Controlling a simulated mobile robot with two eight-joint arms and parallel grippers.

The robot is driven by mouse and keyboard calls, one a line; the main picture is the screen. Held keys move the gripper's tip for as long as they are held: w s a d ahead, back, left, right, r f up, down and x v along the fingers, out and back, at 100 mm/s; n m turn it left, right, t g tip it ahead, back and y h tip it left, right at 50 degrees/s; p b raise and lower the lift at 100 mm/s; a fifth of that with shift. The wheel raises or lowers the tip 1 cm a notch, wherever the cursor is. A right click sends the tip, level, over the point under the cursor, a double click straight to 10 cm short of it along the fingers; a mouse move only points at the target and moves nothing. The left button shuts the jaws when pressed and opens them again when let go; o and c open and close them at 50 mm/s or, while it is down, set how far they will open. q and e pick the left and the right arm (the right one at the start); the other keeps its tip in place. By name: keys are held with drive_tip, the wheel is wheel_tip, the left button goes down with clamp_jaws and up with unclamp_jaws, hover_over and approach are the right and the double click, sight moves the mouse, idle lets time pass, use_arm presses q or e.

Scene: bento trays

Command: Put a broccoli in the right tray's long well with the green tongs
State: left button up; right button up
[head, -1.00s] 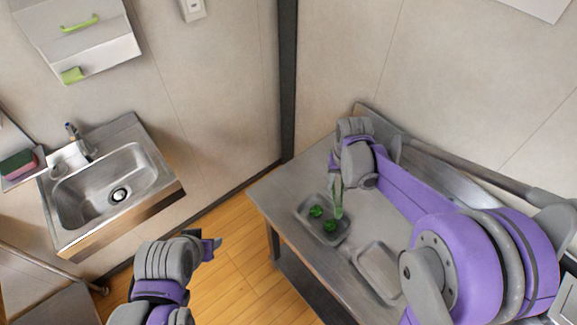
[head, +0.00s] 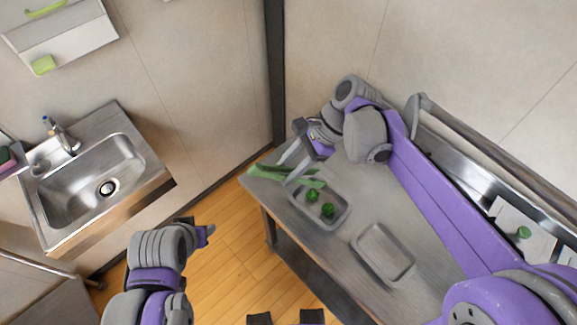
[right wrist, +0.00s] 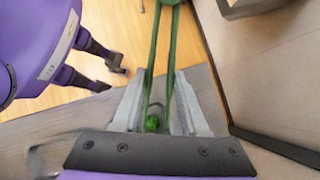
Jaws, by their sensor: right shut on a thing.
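My right gripper (head: 294,170) is shut on the green tongs (head: 265,171) above the far left tray's corner. The tongs lie roughly level; in the right wrist view their two green arms (right wrist: 175,45) run away from between the fingers (right wrist: 153,105). Two broccoli pieces (head: 312,195) (head: 327,209) are in the left tray (head: 342,218). One green piece (right wrist: 152,123) shows between the tong arms in the right wrist view; I cannot tell whether they touch it. The right tray (head: 383,254) is empty. My left gripper (head: 205,235) is off the table; its jaws are unclear.
The grey table (head: 345,180) has bare room around the trays. A rail (head: 470,135) and wall run along its back. A pale panel (head: 510,215) with a small green item (head: 524,232) is at the right. A sink (head: 95,180) stands far left.

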drive_tip(key=shift+s+f+b, duration=0.15)
drive_tip(key=shift+f+b, duration=0.25)
drive_tip(key=shift+f, duration=0.55)
drive_tip(key=shift+o, duration=0.8)
use_arm(q)
drive_tip(key=shift+s+f, duration=0.35)
drive_tip(key=shift+f, duration=0.3)
drive_tip(key=shift+w, duration=0.1)
drive_tip(key=shift+f, duration=0.15)
use_arm(e)
drive_tip(key=shift+f, duration=0.15)
use_arm(q)
drive_tip(key=shift+s+f+b, duration=0.3)
drive_tip(key=shift+f+b, duration=0.25)
drive_tip(key=shift+f, duration=0.15)
drive_tip(key=shift+s+f+b, duration=0.3)
drive_tip(key=shift+f+b, duration=0.25)
drive_tip(key=shift+f, duration=0.1)
use_arm(e)
drive_tip(key=shift+f, duration=1.6)
use_arm(q)
drive_tip(key=shift+f, duration=0.1)
use_arm(e)
drive_tip(key=shift+f, duration=0.1)
